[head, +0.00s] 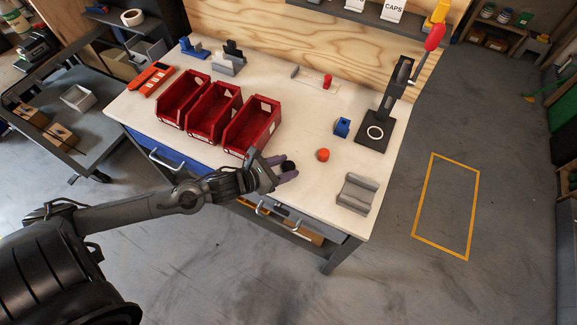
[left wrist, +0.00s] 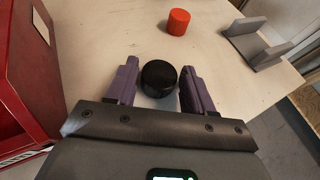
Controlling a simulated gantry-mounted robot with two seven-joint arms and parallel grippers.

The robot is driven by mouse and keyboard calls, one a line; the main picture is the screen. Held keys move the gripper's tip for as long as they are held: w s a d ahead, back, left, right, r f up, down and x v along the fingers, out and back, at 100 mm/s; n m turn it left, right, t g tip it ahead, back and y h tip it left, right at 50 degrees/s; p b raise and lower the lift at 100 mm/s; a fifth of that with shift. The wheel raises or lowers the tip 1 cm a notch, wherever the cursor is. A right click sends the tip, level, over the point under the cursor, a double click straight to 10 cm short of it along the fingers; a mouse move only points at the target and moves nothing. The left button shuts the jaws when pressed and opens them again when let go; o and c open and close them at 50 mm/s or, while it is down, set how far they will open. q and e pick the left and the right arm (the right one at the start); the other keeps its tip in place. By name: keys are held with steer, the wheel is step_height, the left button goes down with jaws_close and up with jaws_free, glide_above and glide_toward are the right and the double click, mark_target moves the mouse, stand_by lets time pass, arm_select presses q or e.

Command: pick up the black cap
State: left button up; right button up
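The black cap (head: 288,166) is a small dark cylinder on the white workbench top, near its front edge. It also shows in the left wrist view (left wrist: 158,78), standing between the two purple fingers. My left gripper (head: 284,169) is open around the cap, with a gap visible between the cap and each finger in the left wrist view (left wrist: 160,83). My right gripper is not in view.
Three red bins (head: 250,126) stand close to the left. A red-orange cap (head: 323,155), a blue part (head: 342,127) and a grey cradle (head: 356,193) are to the right. A black press (head: 378,132) stands at the right back.

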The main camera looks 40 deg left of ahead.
arm_select(q)
steer(key=c, duration=0.7)
steer(key=shift+r, duration=0.15)
